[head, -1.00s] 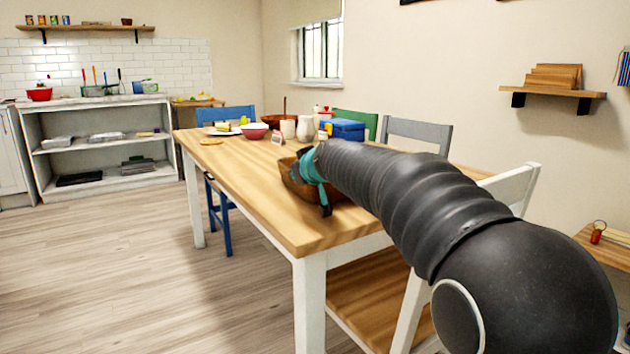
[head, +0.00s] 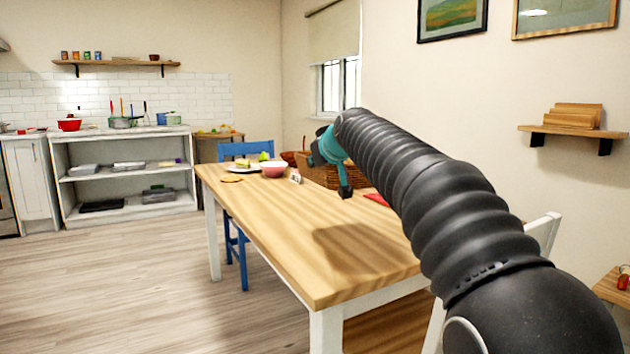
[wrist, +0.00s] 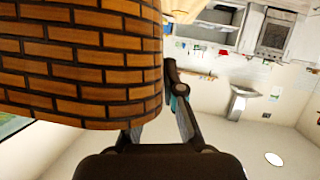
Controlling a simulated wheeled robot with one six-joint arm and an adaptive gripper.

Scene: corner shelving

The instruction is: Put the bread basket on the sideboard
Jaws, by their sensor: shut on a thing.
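The bread basket (head: 323,174) is brown and woven, held above the dining table and partly hidden by my gripper (head: 335,166). In the wrist view the basket (wrist: 80,65) fills the upper left, with a brick-like weave. I cannot tell which is the sideboard.
The wooden table (head: 300,245) has a clear near half. Open floor (head: 120,290) lies to the left.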

